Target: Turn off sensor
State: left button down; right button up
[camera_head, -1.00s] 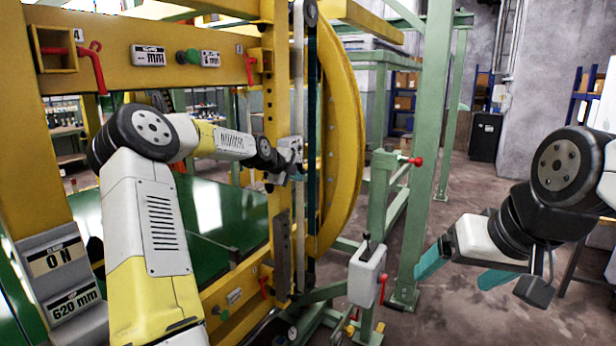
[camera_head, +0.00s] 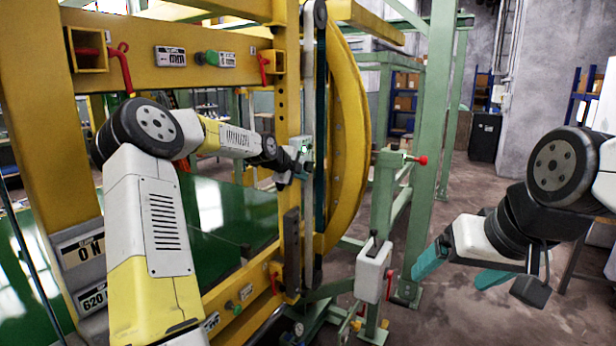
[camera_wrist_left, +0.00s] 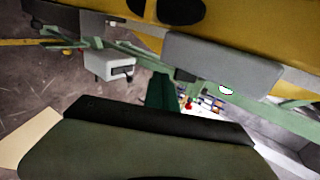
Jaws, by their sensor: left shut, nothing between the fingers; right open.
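A small grey box with a green light (camera_head: 304,149), which looks like the sensor, is mounted on the upright beside the big yellow ring. In the left wrist view a grey box (camera_wrist_left: 225,62) with a pale green-edged spot on its lower edge shows beyond the fingers. My left gripper (camera_head: 292,172) is shut and empty, close against the lower left of the sensor box; I cannot tell whether it touches. Its teal fingers (camera_wrist_left: 161,92) point toward the box in the wrist view. My right gripper (camera_head: 462,268) is open and empty, well to the right.
The yellow ring (camera_head: 348,140) and green posts (camera_head: 432,150) stand right of the sensor. A white lever box (camera_head: 373,270) is lower right and also shows in the wrist view (camera_wrist_left: 110,66). An "ON" panel (camera_head: 82,252) is at left. The floor at right is open.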

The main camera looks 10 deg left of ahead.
pick_arm(q)
jog(key=s+a, duration=0.3)
jog(key=s, duration=0.6)
jog(key=shift+s+a+r, duration=0.2)
jog(key=shift+s+a, duration=0.1)
jog(key=shift+a, duration=0.05)
